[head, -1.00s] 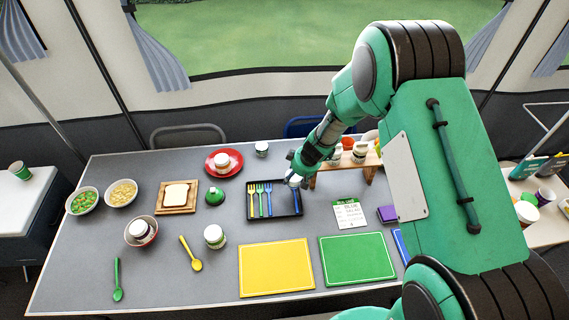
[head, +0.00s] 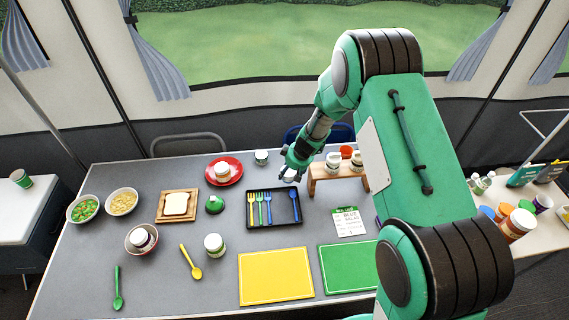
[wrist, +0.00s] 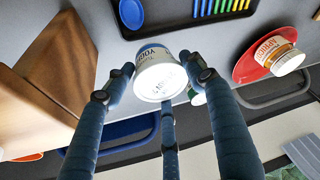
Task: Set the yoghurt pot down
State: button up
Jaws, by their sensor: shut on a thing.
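My gripper (head: 288,173) is behind the dark cutlery tray (head: 275,223), to the left of the small wooden stand. In the wrist view my gripper (wrist: 160,90) has its fingers closed around a white yoghurt pot (wrist: 162,80) with a blue rim and printed lettering. In the head view the yoghurt pot (head: 290,177) shows only as a small white patch at the fingertips. I cannot tell whether its base touches the table.
The wooden stand (head: 323,183) holding jars is close on the right. A small lidded pot (head: 261,157) and a red plate (head: 237,167) with a jar (head: 222,171) stand to the left. Some grey tabletop (head: 270,178) is bare between them.

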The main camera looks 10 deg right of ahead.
jog(key=shift+w+a+f+p, duration=0.1)
jog(key=shift+w+a+p, duration=0.15)
jog(key=shift+w, duration=1.1)
jog(key=shift+w+a+f+p, duration=0.1)
jog(key=shift+w+f+p, duration=0.1)
jog(key=shift+w, duration=1.2)
jog(key=shift+w+a+f+p, duration=0.1)
jog(key=shift+w+a+p, duration=0.15)
jog(key=shift+w, duration=1.1)
jog(key=shift+f+b, duration=0.3)
jog(key=shift+f, duration=1.4)
jog(key=shift+f, duration=0.1)
jog(key=o, duration=1.3)
jog(key=shift+c, duration=0.2)
jog(key=p+v, duration=0.1)
jog(key=v, duration=1.1)
